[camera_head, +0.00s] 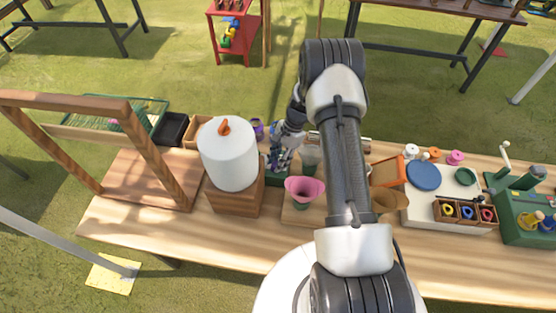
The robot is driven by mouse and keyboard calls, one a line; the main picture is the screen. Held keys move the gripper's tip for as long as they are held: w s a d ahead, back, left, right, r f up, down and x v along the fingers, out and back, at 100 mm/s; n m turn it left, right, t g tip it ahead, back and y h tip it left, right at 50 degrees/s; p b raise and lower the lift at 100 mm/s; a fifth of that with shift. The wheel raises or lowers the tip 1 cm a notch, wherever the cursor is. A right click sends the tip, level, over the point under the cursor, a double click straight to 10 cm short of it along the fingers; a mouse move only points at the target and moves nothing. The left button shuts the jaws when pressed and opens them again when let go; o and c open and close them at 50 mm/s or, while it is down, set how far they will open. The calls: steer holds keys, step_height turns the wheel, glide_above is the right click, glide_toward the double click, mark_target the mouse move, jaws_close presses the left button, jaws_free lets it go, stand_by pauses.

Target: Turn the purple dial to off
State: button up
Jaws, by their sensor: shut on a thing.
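My gripper (278,160) is low over the table, just right of the white tank (228,160) and above a dark green box (272,178). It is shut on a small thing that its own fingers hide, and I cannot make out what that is. A small purple thing (257,127) shows behind the tank, to the left of my gripper. I cannot tell whether it is the purple dial. No dial face or off mark can be read.
The tank has an orange knob (224,127) and stands on a wooden block (235,198). A pink funnel-shaped cup (304,191) is right of my gripper. A wooden frame (70,105) stands at the left. A white board (440,204) with a blue disc (423,176) is at the right.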

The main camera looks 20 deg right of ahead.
steer(key=shift+s+m+t, duration=0.1)
steer(key=shift+m+t, duration=0.35)
steer(key=shift+m, duration=0.75)
steer(key=shift+s+m+t, duration=0.1)
steer(key=shift+m+t, duration=0.35)
steer(key=shift+m, duration=0.75)
steer(key=o, duration=1)
steer(key=v, duration=1.2)
steer(key=shift+s, duration=0.1)
